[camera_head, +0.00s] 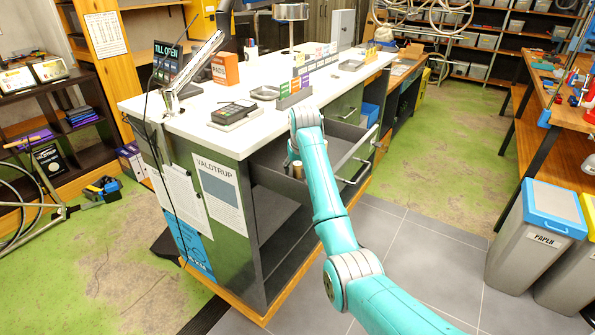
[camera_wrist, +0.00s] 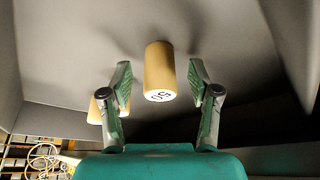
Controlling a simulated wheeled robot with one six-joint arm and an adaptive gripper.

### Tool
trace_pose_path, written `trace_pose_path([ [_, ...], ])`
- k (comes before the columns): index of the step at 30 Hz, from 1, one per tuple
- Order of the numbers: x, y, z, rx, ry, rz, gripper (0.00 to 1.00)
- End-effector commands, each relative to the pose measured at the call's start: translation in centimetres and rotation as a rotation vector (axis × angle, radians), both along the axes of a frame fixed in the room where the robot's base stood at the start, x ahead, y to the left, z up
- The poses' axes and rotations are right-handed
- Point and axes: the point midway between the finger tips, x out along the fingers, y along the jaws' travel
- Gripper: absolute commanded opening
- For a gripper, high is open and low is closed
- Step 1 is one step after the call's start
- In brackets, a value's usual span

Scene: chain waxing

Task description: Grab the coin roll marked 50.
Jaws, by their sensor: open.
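The coin roll marked 50 (camera_wrist: 160,68) is a tan cylinder with dark digits on its pale end, and they appear upside down in the wrist view. My gripper (camera_wrist: 160,64) is open, with one finger on each side of this roll and a visible gap on both sides. A second tan roll (camera_wrist: 96,108) is partly hidden behind the left finger; no marking shows on it. In the head view, a tan roll (camera_head: 298,169) shows inside the open drawer (camera_head: 345,170), but I cannot tell which one. My arm hides the gripper there.
The drawer's walls close around the gripper, and its front with a handle (camera_head: 355,172) sticks out from the counter (camera_head: 225,145). The white countertop above holds a card terminal (camera_head: 234,112) and small trays. A blue-lidded paper bin (camera_head: 540,225) stands at the right.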

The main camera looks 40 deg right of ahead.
Motion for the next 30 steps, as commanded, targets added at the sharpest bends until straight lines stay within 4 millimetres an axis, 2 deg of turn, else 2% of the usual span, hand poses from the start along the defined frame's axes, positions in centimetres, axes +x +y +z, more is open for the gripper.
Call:
trace_pose_path([
  [4,0.42,-0.21,-0.98,0.000,-0.001,0.000,0.61],
  [11,0.47,-0.22,-1.10,0.000,-0.001,0.000,0.61],
  [14,0.47,-0.22,-1.09,0.000,-0.001,0.000,0.39],
  [18,0.46,-0.22,-1.08,0.000,-0.001,0.000,0.04],
  [19,0.46,-0.22,-1.08,0.000,-0.001,0.000,0.00],
  [27,0.49,-0.22,-0.95,-0.001,-0.002,0.000,0.00],
  [30,0.53,-0.23,-0.29,-0.002,-0.004,0.000,0.00],
])
